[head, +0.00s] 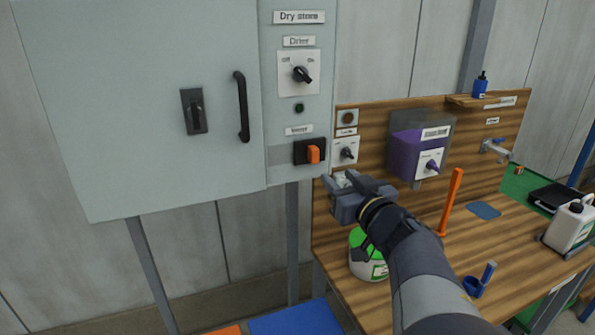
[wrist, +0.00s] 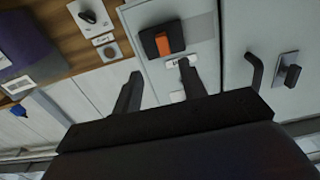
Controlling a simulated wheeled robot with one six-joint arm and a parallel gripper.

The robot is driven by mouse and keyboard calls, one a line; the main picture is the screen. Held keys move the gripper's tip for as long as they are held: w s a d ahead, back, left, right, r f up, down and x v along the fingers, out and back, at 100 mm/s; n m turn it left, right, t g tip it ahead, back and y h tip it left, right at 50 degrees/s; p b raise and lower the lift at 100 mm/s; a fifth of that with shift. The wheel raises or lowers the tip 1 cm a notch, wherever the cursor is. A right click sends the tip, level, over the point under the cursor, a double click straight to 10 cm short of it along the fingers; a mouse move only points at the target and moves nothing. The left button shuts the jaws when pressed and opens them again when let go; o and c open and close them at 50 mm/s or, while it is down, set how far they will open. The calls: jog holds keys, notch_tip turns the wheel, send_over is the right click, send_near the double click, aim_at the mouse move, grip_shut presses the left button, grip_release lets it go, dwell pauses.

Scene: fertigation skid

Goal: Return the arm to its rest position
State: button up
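My gripper (head: 337,183) is at the end of my arm, which reaches up from the lower right in the head view. In the wrist view its two fingers (wrist: 158,88) stand apart with nothing between them, so it is open and empty. In the head view it appears just below the orange rocker switch (head: 314,154) on the grey cabinet and in front of the wooden board's left edge. The same orange switch (wrist: 163,40) shows beyond the fingertips in the wrist view. I see no contact with the cabinet, though the exact gap is hard to tell.
A grey cabinet (head: 150,100) with a black handle (head: 242,107) fills the left. The wooden bench (head: 410,270) holds a green-lidded tub (head: 368,262) below my gripper, an orange upright lever (head: 451,200) and a white jug (head: 570,228).

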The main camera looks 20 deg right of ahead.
aim_at(314, 159)
jog(key=w, duration=1)
jog(key=shift+w, duration=0.25)
jog(key=shift+w+a+f, duration=0.1)
jog(key=shift+w+a, duration=0.05)
jog(key=shift+w, duration=0.1)
jog(key=shift+a, duration=0.25)
jog(key=shift+s+a, duration=0.1)
jog(key=shift+a, duration=0.5)
jog(key=shift+d, duration=0.15)
